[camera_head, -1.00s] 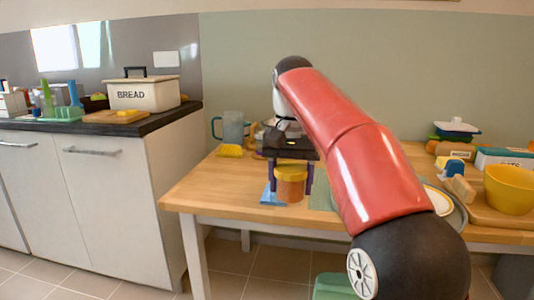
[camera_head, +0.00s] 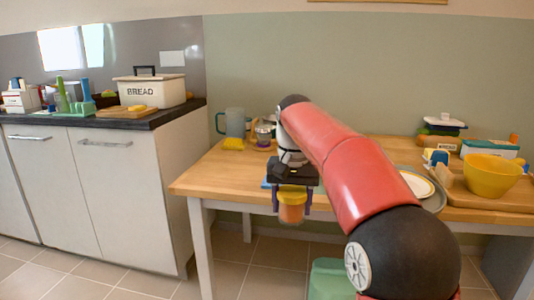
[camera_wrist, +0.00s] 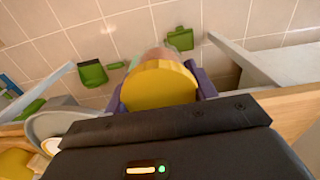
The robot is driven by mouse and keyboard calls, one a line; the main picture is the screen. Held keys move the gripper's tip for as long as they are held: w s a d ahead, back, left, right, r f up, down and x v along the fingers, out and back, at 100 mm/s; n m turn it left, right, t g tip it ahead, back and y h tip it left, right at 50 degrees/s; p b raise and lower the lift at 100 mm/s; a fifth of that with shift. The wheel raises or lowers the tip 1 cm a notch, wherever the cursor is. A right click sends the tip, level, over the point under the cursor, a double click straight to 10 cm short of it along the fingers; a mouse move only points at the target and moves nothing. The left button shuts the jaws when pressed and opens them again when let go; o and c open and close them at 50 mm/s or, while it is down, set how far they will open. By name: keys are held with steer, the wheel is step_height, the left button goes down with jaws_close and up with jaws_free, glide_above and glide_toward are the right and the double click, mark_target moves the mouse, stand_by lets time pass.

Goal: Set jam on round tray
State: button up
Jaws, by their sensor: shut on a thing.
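The jam jar (camera_head: 291,207) has a yellow-orange lid and an orange-pink body. My gripper (camera_head: 292,213), with purple fingers, is shut on it and holds it upright in front of the table's front edge. In the wrist view its yellow lid (camera_wrist: 160,86) sits between the fingers, with floor tiles below. The grey round tray (camera_head: 439,201) lies on the table to the right, partly hidden by my red arm. A white plate (camera_head: 416,184) lies on it. A grey rounded rim, probably the tray (camera_wrist: 57,121), shows at the left of the wrist view.
A yellow bowl (camera_head: 492,178) sits on a wooden board right of the tray. A green bin (camera_head: 328,279) is on the floor below.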

step_height(320, 180, down, 14)
steer(key=w+d, duration=0.3)
steer(key=s+d+f, duration=0.2)
steer(key=s+f, duration=0.1)
steer(key=f, duration=0.5)
steer(key=s+d+f+n, duration=0.1)
steer(key=s+d+f, duration=0.1)
steer(key=f, duration=0.6)
steer(key=s+d+f, duration=0.2)
steer(key=s+f, duration=0.2)
steer(key=f, duration=0.5)
steer(key=shift+s+d+n, duration=0.35)
steer(key=shift+n, duration=0.05)
